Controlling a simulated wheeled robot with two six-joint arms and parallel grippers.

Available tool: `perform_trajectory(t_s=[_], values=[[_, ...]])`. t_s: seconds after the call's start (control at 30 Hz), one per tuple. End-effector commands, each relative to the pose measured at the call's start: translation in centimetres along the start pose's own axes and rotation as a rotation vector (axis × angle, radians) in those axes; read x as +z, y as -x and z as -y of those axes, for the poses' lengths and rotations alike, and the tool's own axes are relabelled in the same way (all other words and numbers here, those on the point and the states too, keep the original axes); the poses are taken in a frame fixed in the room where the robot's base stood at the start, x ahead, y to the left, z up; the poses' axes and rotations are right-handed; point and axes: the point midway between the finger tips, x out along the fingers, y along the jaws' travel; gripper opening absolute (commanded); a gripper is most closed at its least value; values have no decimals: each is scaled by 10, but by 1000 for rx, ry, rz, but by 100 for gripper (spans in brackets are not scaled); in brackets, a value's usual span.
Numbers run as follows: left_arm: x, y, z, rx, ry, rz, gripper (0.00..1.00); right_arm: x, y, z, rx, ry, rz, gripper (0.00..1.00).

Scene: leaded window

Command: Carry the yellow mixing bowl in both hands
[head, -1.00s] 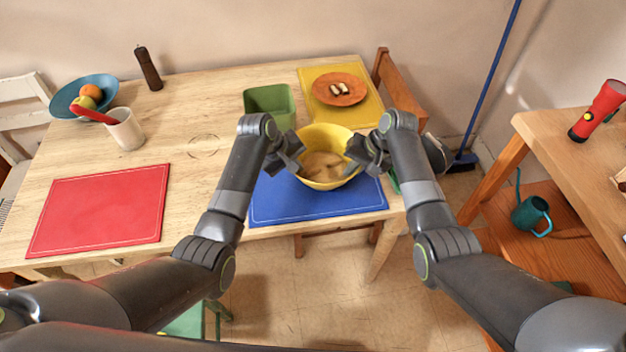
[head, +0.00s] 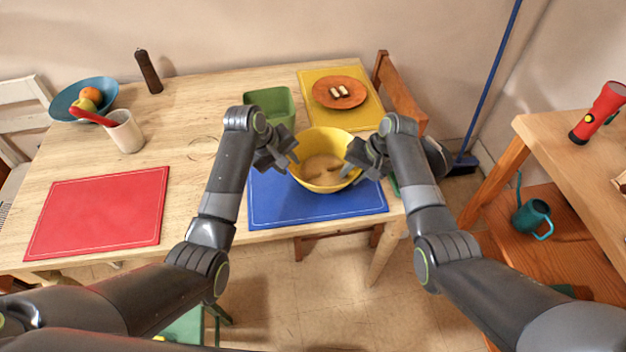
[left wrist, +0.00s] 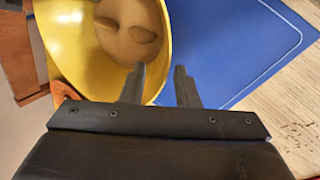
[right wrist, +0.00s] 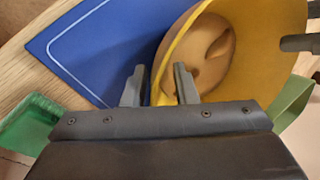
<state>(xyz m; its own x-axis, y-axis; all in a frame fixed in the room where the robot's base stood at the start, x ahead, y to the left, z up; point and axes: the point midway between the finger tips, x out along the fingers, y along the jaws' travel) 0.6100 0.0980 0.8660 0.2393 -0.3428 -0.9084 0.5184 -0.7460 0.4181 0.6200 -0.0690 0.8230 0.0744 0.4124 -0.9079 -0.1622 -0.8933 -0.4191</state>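The yellow mixing bowl (head: 325,187) stands upright on the blue mat (head: 265,205), with tan batter-like contents inside. My left gripper (head: 292,152) is at the bowl's left rim and my right gripper (head: 352,158) is at its right rim. In the left wrist view the left gripper (left wrist: 160,85) is open, one finger over the bowl's inside and one over the mat. In the right wrist view the right gripper (right wrist: 160,85) is open, with the rim of the bowl (right wrist: 172,50) passing between its fingers. I cannot tell whether any finger touches the bowl.
A green container (head: 270,104) stands just behind the bowl. An orange plate (head: 325,96) lies on a yellow mat (head: 369,116) at the back right. A red mat (head: 100,215) lies at left, with a white cup (head: 127,136) behind it. The wooden table's middle is mostly clear.

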Motion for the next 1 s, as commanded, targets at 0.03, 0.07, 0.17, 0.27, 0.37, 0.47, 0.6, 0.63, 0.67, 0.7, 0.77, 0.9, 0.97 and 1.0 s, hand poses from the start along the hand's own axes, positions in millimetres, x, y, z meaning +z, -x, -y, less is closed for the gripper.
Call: perform_trajectory(t_s=[0.03, 0.07, 0.17, 0.27, 0.37, 0.47, 0.6, 0.63, 0.67, 0.7, 0.77, 0.9, 0.97, 1.0], values=[[-1, 11, 0, 1, 0, -5, 28, 0, 0, 0, 0, 0, 0, 26], [-1, 16, 1, 0, -1, -4, 28, 0, 0, 0, 0, 0, 0, 26], [-1, 36, 0, 0, -1, -4, 28, 0, 0, 0, 0, 0, 0, 26], [-1, 52, 1, 0, -1, -5, 28, 0, 0, 0, 0, 0, 0, 26], [-1, 64, 1, -2, 1, -3, 28, 0, 0, 0, 0, 0, 0, 26], [-1, 71, 1, -2, 1, -2, 28, 0, 0, 0, 0, 0, 0, 26], [0, 74, 2, -3, 1, 0, 28, -1, 6, 0, -1, 0, -3, 26], [0, 74, 2, -4, 1, 0, 28, -1, 9, 0, -1, 0, -3, 26], [0, 74, 2, -3, 1, 0, 28, -1, 12, 0, -1, 0, -3, 26], [0, 74, 2, -3, 1, 0, 28, -1, 17, 0, -1, 0, -4, 26], [0, 74, 1, -3, 1, 0, 28, -1, 26, 0, -1, 1, -4, 26], [0, 74, 1, -3, 1, 0, 28, -1, 55, 0, 0, 1, -5, 26], [0, 74, 1, -3, 1, 0, 28, -1, 67, 0, 0, 2, -5, 26], [0, 74, 1, -3, 1, 0, 28, -2, 76, 0, 0, 1, -6, 26]])
